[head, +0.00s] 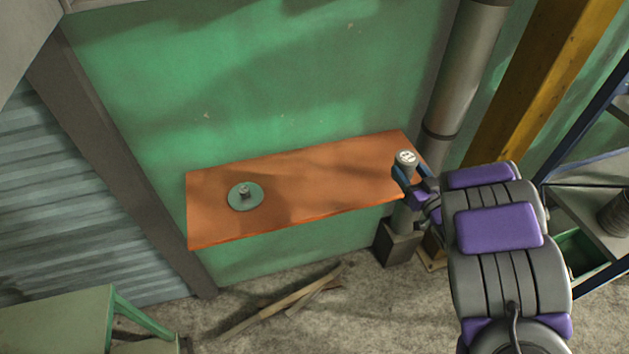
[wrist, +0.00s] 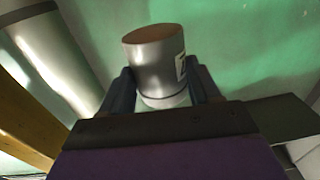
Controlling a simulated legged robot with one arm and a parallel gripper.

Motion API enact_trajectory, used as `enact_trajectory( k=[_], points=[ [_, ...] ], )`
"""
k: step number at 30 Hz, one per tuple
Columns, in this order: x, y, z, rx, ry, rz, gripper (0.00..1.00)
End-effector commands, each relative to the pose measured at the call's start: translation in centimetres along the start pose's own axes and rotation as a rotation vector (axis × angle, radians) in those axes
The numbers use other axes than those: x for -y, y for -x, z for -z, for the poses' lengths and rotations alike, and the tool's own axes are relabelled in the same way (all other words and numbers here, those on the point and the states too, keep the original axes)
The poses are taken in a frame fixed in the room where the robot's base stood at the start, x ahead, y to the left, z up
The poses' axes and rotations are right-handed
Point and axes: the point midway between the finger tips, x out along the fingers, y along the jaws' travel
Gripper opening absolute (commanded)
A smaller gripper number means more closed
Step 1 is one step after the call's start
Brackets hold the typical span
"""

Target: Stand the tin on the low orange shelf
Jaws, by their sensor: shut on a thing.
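The tin (head: 406,157) is a small silvery cylinder with a pale label, held at the right end of the shelf in the head view. In the wrist view the tin (wrist: 156,62) stands between the two dark fingers, its brownish end toward the top of the picture. My gripper (head: 408,172) is shut on it; it also shows in the wrist view (wrist: 160,92). The orange shelf (head: 330,180) is a long board against the green wall. I cannot tell whether the tin touches the shelf; its lower part is hidden by the fingers.
A green disc with a small metal knob (head: 245,196) lies on the shelf's left part. The shelf's middle is clear. A grey pipe (head: 460,80) and yellow post (head: 530,80) stand at the right. Wooden sticks (head: 290,300) lie on the floor below. A blue-framed rack (head: 590,190) is far right.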

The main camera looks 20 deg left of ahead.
Motion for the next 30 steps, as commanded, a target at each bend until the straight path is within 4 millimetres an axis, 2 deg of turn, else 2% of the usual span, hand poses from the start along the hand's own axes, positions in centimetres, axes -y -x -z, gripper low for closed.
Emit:
enact_trajectory(
  k=[1,3,6,10,15,23,30],
  points=[
    [1.8,0.8,-1.9,0.005,-0.005,0.056,0.19],
    [4.5,1.8,-3.3,0.006,-0.002,0.133,0.19],
    [7.6,3.1,-4.3,0.005,0.0,0.211,0.19],
    [9.9,4.1,-4.6,0.006,0.005,0.265,0.19],
    [10.0,3.4,-4.9,0.006,0.007,0.285,0.19],
    [8.3,-0.7,-5.2,0.0,0.003,0.281,0.19],
    [7.2,-5.2,-5.7,0.0,0.005,0.282,0.19]
  ],
)
